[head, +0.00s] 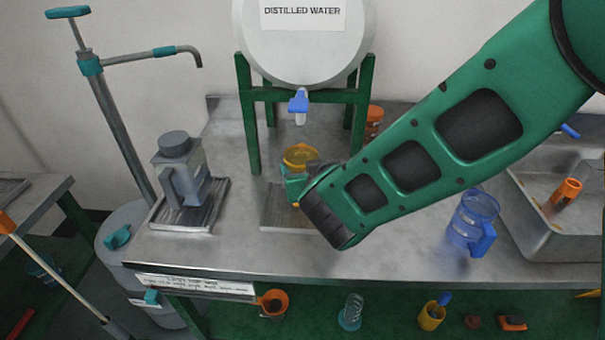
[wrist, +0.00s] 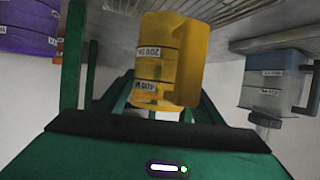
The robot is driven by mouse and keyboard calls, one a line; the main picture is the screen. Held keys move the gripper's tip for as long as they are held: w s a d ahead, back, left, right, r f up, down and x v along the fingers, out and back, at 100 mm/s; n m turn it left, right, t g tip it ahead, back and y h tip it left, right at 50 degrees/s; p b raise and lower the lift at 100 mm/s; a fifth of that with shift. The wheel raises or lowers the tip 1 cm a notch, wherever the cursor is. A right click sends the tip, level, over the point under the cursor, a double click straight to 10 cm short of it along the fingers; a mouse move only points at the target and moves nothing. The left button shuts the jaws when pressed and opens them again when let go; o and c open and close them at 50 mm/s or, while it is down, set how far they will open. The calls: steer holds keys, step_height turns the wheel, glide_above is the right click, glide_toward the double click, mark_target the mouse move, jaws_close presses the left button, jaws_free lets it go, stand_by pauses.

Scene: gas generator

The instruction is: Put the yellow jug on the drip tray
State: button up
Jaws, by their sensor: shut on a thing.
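The yellow jug (head: 300,156) is in my gripper (head: 294,186), below the blue tap of the distilled water barrel. In the wrist view the jug (wrist: 168,60) is large, with volume labels on its side. My gripper is shut on it, though my arm hides most of the fingers in the head view. A metal drip tray (head: 272,218) lies on the bench under the tap, partly hidden by my gripper. Its ribbed surface (wrist: 215,12) shows at the top of the wrist view, close to the jug's base. I cannot tell whether jug and tray touch.
The distilled water barrel (head: 303,45) stands on a green frame (head: 253,125) whose legs flank the tap. A grey jug (head: 181,170) stands on another tray (head: 215,212) at left. A blue jug (head: 473,220) and a sink (head: 545,225) are at right. Bare bench lies in front.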

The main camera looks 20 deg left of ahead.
steer(key=shift+f, duration=0.9)
steer(key=shift+f, duration=0.1)
steer(key=o, duration=1.1)
steer(key=v, duration=1.2)
